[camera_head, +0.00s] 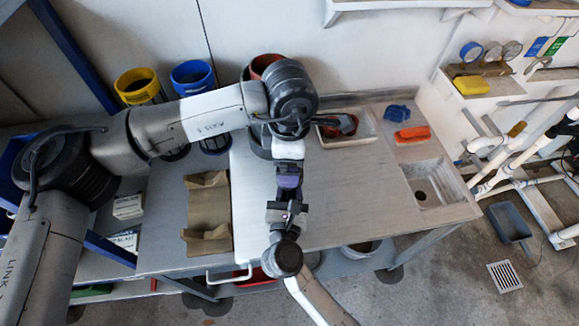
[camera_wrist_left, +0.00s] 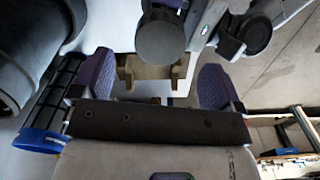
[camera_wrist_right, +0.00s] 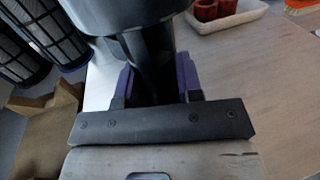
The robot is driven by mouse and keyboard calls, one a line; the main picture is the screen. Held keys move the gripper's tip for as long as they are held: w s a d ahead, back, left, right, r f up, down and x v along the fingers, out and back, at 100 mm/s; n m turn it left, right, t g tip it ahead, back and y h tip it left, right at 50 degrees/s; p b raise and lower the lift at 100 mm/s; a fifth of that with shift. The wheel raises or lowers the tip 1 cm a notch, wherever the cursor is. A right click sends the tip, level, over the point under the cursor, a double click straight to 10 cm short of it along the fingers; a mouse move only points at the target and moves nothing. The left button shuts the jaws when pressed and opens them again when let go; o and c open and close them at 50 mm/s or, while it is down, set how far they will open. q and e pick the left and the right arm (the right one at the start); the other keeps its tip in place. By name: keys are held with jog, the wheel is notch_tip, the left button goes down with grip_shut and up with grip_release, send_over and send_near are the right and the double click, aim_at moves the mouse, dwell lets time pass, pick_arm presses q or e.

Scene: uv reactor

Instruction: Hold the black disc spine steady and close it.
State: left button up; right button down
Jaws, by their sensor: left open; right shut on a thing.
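My right gripper (camera_wrist_right: 152,88) is shut on a dark upright part, which I take to be the black disc spine (camera_wrist_right: 150,66). A wide black cylinder fills the top of the right wrist view above it; whether it belongs to the spine is unclear. In the head view the purple gripper parts (camera_head: 289,175) show at the middle of the table, and my left arm covers much of the area above. My left gripper (camera_wrist_left: 155,76) is open, with its purple fingers wide apart and nothing between them. The brown cradle and a dark arm joint show beyond it.
The brown cradle (camera_head: 208,215) lies left of centre on the table. Yellow-ringed (camera_head: 137,82) and blue-ringed (camera_head: 192,76) filters stand behind it. A white tray (camera_head: 345,141) holds reddish parts. A sink (camera_head: 432,182) is at the right. The table between cradle and sink looks largely clear.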

pick_arm(q)
notch_tip(320, 180, up, 6)
dwell(0.4)
pick_arm(e)
jog(key=c, duration=0.7)
grip_release()
pick_arm(q)
jog(key=shift+f+b, duration=0.85)
jog(key=shift+b, duration=0.05)
pick_arm(e)
jog(key=s+a, duration=0.1)
jog(key=s, duration=1.2)
jog(key=shift+s+a, duration=0.2)
jog(key=shift+s, duration=0.2)
